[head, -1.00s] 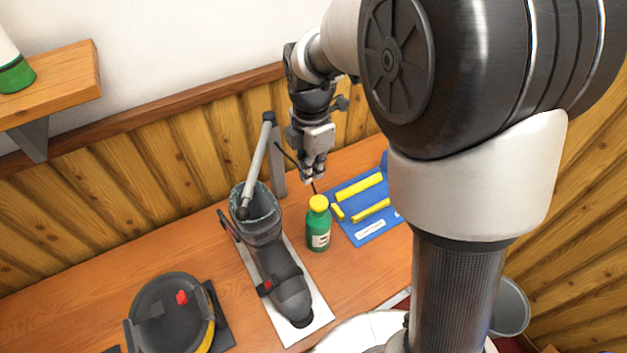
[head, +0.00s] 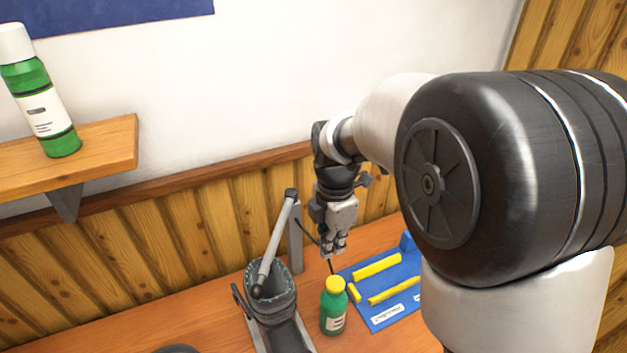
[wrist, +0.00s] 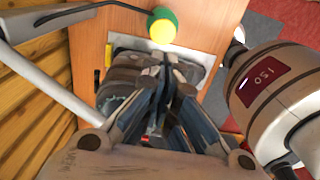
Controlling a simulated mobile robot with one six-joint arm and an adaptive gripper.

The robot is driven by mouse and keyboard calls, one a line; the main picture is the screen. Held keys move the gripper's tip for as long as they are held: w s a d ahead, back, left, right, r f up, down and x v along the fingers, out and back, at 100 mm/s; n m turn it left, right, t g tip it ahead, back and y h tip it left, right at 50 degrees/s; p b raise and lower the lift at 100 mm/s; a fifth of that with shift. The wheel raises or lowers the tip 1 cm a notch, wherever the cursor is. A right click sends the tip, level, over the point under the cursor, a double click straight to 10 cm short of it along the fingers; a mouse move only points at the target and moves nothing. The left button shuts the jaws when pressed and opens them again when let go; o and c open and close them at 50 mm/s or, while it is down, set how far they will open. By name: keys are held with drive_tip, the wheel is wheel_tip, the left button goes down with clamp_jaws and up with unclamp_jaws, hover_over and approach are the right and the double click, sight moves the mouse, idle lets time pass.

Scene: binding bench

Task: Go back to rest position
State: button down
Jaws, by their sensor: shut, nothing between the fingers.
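My gripper (head: 334,252) is shut and empty. In the head view it hangs above the bench, over the back of the green bottle and the blue mat. In the wrist view its closed fingers (wrist: 162,85) cover part of the grey ski boot (wrist: 122,75) below. The boot (head: 272,298) stands on the bench left of the gripper, and its lower front is cut off by the head view's bottom edge.
A green bottle with a yellow cap (head: 334,310) stands close below my gripper. A blue mat (head: 388,313) with yellow bars lies to its right. A grey post with a slanted rod (head: 274,243) rises beside the boot. A shelf (head: 105,150) holds a green-and-white can (head: 42,95).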

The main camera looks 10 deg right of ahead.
drive_tip(key=s+d+m+t+b, duration=0.2)
drive_tip(key=s+m+b, duration=0.2)
drive_tip(key=s+m, duration=0.6)
drive_tip(key=s+d+m+t+b, duration=0.1)
drive_tip(key=s+m+b, duration=0.4)
drive_tip(key=s+m, duration=0.6)
drive_tip(key=shift+s+d+m+t+b, duration=0.3)
drive_tip(key=shift+d+t, duration=0.1)
drive_tip(key=shift+t, duration=0.4)
drive_tip(key=c, duration=2.3)
unclamp_jaws()
